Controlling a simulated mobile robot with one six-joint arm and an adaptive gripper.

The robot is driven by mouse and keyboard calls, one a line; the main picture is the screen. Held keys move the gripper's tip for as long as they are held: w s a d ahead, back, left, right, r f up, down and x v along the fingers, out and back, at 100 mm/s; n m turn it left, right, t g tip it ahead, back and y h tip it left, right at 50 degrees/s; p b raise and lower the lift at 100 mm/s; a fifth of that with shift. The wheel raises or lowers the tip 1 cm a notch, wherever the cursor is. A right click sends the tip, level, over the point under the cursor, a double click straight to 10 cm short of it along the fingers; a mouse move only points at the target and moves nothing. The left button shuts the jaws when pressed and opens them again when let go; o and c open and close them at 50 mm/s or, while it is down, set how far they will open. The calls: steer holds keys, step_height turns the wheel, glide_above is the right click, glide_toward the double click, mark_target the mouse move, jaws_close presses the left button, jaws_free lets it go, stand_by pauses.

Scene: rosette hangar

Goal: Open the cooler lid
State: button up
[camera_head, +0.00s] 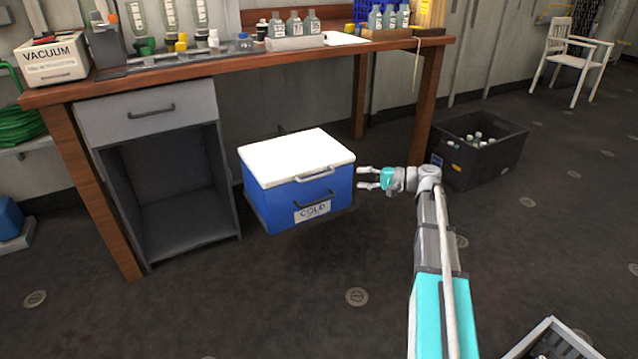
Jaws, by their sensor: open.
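A blue cooler (275,207) with a white label reading COLD stands on the floor under the wooden workbench. Its white lid (295,156) lies shut on top. The fingers are apart and hold nothing. I cannot tell exactly how wide the gap to the cooler is.
The wooden bench (230,66) overhangs the cooler and carries bottles and a VACUUM box (52,60). A grey cabinet (225,185) stands close on the left. A black crate (480,160) with bottles is at the right. The floor in front of the cooler is clear.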

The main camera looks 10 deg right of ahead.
mark_target(319, 176)
steer(key=shift+a, duration=0.15)
steer(key=b+x, duration=0.2)
steer(key=x, duration=1.1)
steer(key=shift+w+a+f, duration=0.1)
steer(key=shift+w+a, duration=0.1)
steer(key=shift+w, duration=0.05)
steer(key=shift+c, duration=0.3)
jaws_close()
